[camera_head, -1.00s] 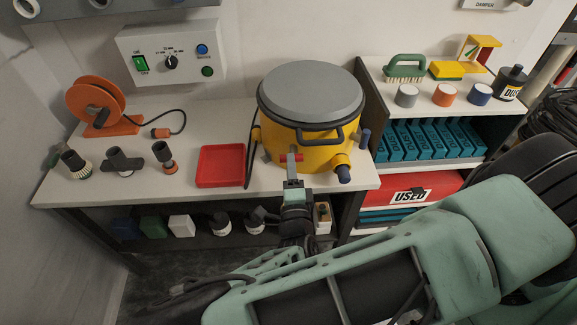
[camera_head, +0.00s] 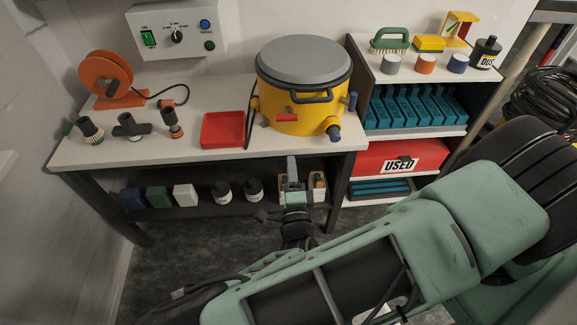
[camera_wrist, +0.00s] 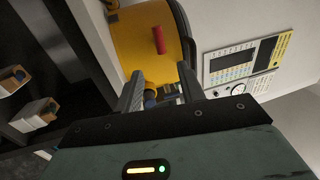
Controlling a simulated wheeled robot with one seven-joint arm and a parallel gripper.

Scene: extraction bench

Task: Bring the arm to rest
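My gripper (camera_head: 292,168) is in front of the bench's front edge, apart from the yellow drum-shaped extractor (camera_head: 294,114). In the wrist view my gripper's two fingers (camera_wrist: 160,84) stand apart with nothing held between them. The extractor (camera_wrist: 140,50) fills the space beyond the fingers, with its red latch (camera_wrist: 159,40) above them. My arm reaches in from the lower right.
The bench (camera_head: 200,155) holds a red tray (camera_head: 223,129), an orange cable reel (camera_head: 106,77) and several nozzles. Bottles and blocks fill the shelf below. Bare floor lies in front.

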